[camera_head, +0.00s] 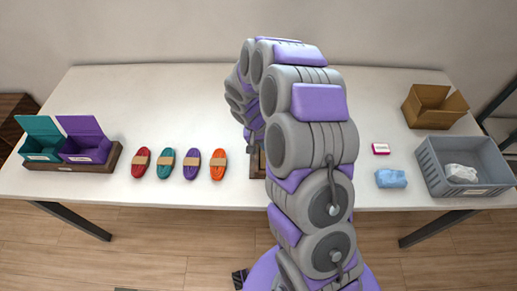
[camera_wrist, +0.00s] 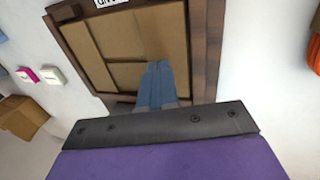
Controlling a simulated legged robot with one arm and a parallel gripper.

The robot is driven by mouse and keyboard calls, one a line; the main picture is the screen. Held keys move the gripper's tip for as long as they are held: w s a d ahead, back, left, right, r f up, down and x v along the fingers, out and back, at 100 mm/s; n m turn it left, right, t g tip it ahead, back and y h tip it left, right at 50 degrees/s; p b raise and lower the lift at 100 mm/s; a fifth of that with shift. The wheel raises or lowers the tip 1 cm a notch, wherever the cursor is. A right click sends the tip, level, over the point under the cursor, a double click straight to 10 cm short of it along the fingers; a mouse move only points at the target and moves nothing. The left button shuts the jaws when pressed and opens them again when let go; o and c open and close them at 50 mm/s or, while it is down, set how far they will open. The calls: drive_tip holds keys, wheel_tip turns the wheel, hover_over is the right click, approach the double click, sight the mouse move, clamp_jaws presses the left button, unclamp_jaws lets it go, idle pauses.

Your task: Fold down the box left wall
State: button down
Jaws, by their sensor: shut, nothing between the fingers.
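A dark brown wooden frame (camera_wrist: 73,38) with tan cardboard panels (camera_wrist: 138,38) inside fills the middle of the wrist view. The panels look low or flat; which one is the left wall I cannot tell. In the head view only a sliver of this frame (camera_head: 257,161) shows beside my arm. My gripper (camera_wrist: 157,68) is shut and empty, its blue-grey fingers over the panels near the frame's edge; contact cannot be told. In the head view my arm hides the gripper. A separate open cardboard box (camera_head: 435,107) stands at the back right with its flaps up.
A grey crate (camera_head: 463,149) with a white bundle, a blue pack (camera_head: 391,178) and a small pink-and-white block (camera_head: 381,149) are at the right. Several cord bundles (camera_head: 165,162) lie left of my arm. Teal and purple open boxes (camera_head: 84,139) stand far left. The back left table is clear.

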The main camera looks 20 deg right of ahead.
idle(0.6)
wheel_tip(320, 180, up, 8)
drive_tip(key=p, duration=0.3)
idle(0.5)
idle(0.3)
drive_tip(key=s+a+r+n+y, duration=0.1)
drive_tip(key=s+a+r+n, duration=0.1)
drive_tip(key=s+r, duration=1.35)
drive_tip(key=s+a+y, duration=0.1)
drive_tip(key=s, duration=0.7)
drive_tip(key=s+a+r+n+y, duration=0.1)
drive_tip(key=s+a, duration=0.1)
drive_tip(key=s, duration=0.7)
drive_tip(key=shift+r+n+g, duration=0.25)
drive_tip(key=shift+n+g, duration=0.05)
drive_tip(key=shift+g, duration=0.1)
